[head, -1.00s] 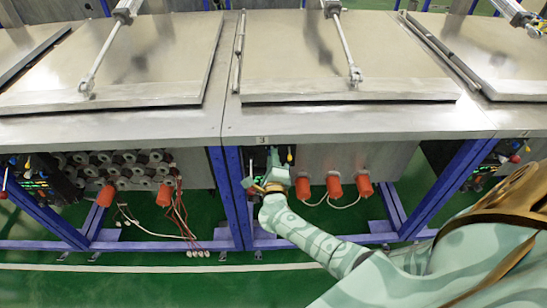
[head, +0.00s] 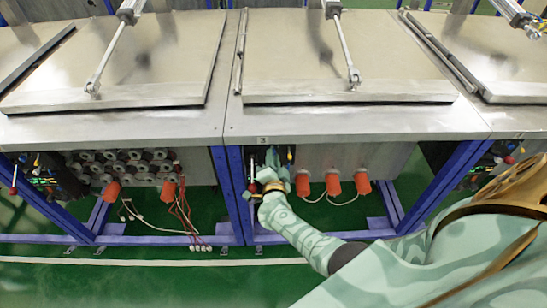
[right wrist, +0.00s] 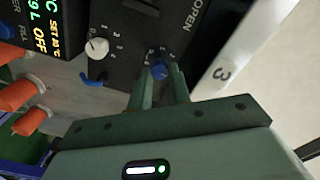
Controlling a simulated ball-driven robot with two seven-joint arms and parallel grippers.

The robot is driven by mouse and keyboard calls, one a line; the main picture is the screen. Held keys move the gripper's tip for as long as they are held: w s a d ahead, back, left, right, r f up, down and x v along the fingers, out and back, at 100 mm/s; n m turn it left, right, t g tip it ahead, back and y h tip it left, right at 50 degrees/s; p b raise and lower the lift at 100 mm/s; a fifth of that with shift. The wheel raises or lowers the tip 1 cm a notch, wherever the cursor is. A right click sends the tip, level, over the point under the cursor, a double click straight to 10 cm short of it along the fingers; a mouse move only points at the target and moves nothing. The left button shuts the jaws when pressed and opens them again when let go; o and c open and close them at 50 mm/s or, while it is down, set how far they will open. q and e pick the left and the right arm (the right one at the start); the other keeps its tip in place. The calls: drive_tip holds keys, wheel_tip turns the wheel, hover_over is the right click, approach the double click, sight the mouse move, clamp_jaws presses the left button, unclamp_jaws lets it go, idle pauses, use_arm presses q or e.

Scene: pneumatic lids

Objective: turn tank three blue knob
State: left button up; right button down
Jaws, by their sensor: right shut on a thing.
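Tank three (head: 350,122) is the middle steel tank, with a small "3" label on its front edge. Its blue knob (right wrist: 159,69) is on a dark control panel (right wrist: 118,40) in the right wrist view, beside the word "OPEN". My right gripper (head: 271,158) reaches up to this panel below the tank edge. In the right wrist view its two fingers (right wrist: 161,74) are shut on the blue knob, one on each side. In the head view the knob is hidden behind the gripper. My left gripper is not in view.
A white knob (right wrist: 97,47) with a number scale and a lit display (right wrist: 45,25) are close by on the panel. A blue frame post (head: 239,195) stands just left of my gripper. Orange caps (head: 333,184) are to its right.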

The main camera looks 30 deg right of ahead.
drive_tip(key=n+p, duration=0.1)
drive_tip(key=n, duration=1)
drive_tip(key=shift+a+f+n, duration=0.1)
drive_tip(key=shift+n, duration=0.3)
idle(0.3)
drive_tip(key=c, duration=1.3)
unclamp_jaws()
